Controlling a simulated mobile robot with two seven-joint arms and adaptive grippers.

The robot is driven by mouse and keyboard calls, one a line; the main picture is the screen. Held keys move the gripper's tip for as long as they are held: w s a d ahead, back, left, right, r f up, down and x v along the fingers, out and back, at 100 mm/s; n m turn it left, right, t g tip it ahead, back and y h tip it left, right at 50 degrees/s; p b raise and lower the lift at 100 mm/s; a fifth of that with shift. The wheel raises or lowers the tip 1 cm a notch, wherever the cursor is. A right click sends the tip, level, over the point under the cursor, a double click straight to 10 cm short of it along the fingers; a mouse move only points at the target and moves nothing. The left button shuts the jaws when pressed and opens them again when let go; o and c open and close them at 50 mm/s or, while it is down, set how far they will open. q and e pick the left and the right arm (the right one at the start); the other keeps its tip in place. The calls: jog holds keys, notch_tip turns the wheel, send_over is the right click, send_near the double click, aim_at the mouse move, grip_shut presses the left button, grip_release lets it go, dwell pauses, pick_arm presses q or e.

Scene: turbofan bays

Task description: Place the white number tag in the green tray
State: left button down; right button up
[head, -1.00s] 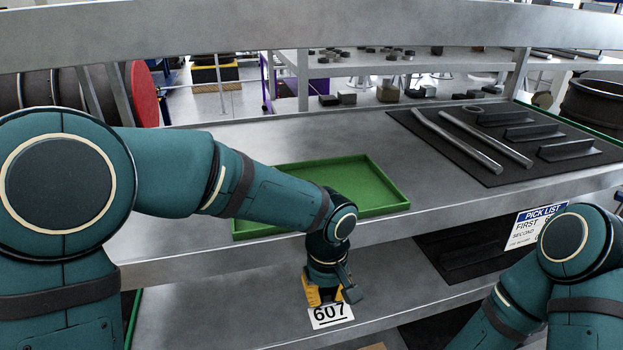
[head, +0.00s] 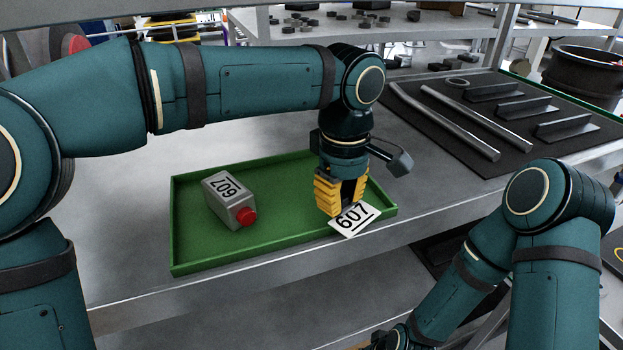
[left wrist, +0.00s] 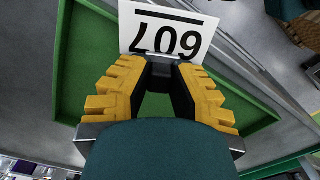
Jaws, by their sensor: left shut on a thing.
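The white number tag (head: 358,219) reads 607 and is held at one edge by my left gripper (head: 340,203). The gripper's yellow fingers are shut on it. In the left wrist view the tag (left wrist: 168,30) sticks out beyond the fingertips (left wrist: 165,66). The green tray (head: 186,255) lies on the grey shelf, and the tag is over its front right corner, overlapping the rim in the picture. The gap between tag and tray is hard to judge. Green tray floor (left wrist: 78,62) shows beneath the gripper. My right gripper's fingers are out of view.
A grey container (head: 228,200) with a red cap and a 607 label lies in the tray's left half. A dark mat (head: 445,135) with metal rods and brackets is to the right. The tray's middle looks free. A lower shelf lies below the front edge.

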pick_arm(q)
send_over(316, 189)
jog(key=shift+d, duration=0.1)
jog(key=shift+w+f, duration=0.1)
notch_tip(316, 189, down, 4)
jog(key=shift+r+b, duration=0.2)
jog(key=shift+b, duration=0.5)
jog(key=shift+r, duration=0.1)
jog(key=c, duration=1)
grip_release()
